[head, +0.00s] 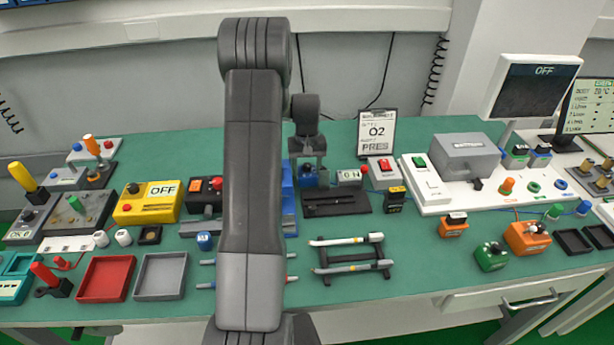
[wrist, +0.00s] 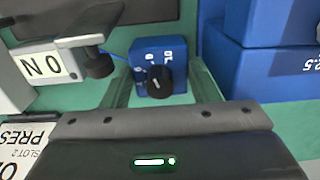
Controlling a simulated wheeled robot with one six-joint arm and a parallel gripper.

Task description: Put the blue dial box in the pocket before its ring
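The blue dial box (wrist: 158,52), with a black knob on its face, sits between the two fingers of my gripper (wrist: 160,88) in the wrist view. The fingers flank it closely; I cannot tell if they press on it. In the head view my gripper (head: 306,150) points down over the blue box (head: 308,178), which is partly covered, behind a dark tray. The pocket in front of the blue ring is too small to make out.
A dark tray (head: 336,204) and a card stand (head: 376,135) are close to my gripper. Larger blue boxes (wrist: 265,70) stand right of it in the wrist view. Orange (head: 527,237) and green (head: 491,257) boxes stand before the panel. A monitor (head: 530,90) rises behind.

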